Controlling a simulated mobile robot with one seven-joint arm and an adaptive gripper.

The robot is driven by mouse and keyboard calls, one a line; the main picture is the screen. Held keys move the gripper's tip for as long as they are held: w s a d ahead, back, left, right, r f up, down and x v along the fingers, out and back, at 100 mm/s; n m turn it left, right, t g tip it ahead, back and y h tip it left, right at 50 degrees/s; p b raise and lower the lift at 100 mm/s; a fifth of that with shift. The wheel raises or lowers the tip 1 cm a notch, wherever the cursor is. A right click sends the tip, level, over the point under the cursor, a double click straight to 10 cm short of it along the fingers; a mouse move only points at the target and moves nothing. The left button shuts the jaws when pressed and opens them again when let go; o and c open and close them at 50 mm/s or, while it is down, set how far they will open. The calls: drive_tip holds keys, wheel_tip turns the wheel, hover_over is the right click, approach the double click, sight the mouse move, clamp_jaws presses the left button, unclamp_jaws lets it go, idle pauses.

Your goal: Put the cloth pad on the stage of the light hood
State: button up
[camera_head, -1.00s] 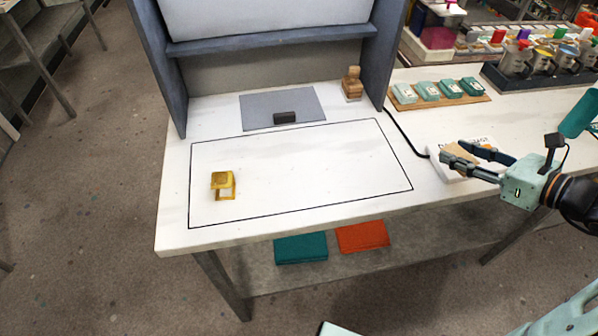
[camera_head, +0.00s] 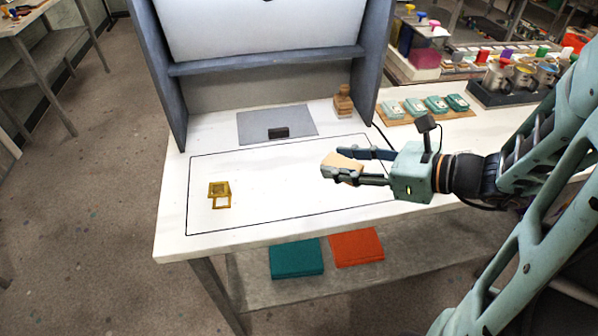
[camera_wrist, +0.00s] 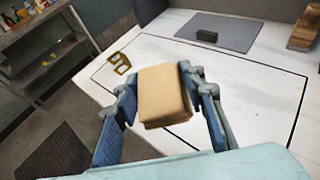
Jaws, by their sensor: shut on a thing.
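My gripper (camera_head: 336,163) is shut on a tan cloth pad (camera_wrist: 163,95). In the wrist view the pad is a thick block with rounded edges, between the two fingers. It is held over the right part of the black-outlined area (camera_head: 250,172) on the white bench top. The light hood (camera_head: 265,68) is a blue-grey booth with side walls and a pale panel. A flat grey plate (camera_head: 300,118), which looks like its stage, lies at the hood's opening with a small dark block (camera_head: 278,133) on its front part. The pad is in front of the plate, to its right, and apart from it.
A yellow folding frame (camera_head: 219,190) stands at the outline's left. A wooden stamp-like object (camera_head: 343,102) stands right of the plate. Teal boxes on a board (camera_head: 425,115) and a dark rack of pots (camera_head: 500,92) are farther right.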

drive_tip(key=w+a+f+b, duration=0.3)
drive_tip(key=w+f, duration=0.1)
drive_tip(key=w, duration=0.2)
drive_tip(key=b, duration=0.4)
hover_over(312, 173)
drive_tip(key=f, duration=0.4)
drive_tip(key=shift+s+d+f, duration=0.15)
drive_tip(key=shift+s+f, duration=0.15)
drive_tip(key=shift+s, duration=0.05)
drive_tip(key=shift+w+f+b, duration=0.15)
drive_tip(key=shift+f+b, duration=0.65)
drive_tip(key=shift+f, duration=0.15)
drive_tip(key=shift+w+f+b, duration=0.15)
drive_tip(key=shift+f+b, duration=0.6)
drive_tip(key=shift+f, duration=0.2)
drive_tip(key=shift+f, duration=0.1)
drive_tip(key=o, duration=0.4)
drive_tip(key=shift+f, duration=0.1)
drive_tip(key=o, duration=0.4)
drive_tip(key=shift+o, duration=0.2)
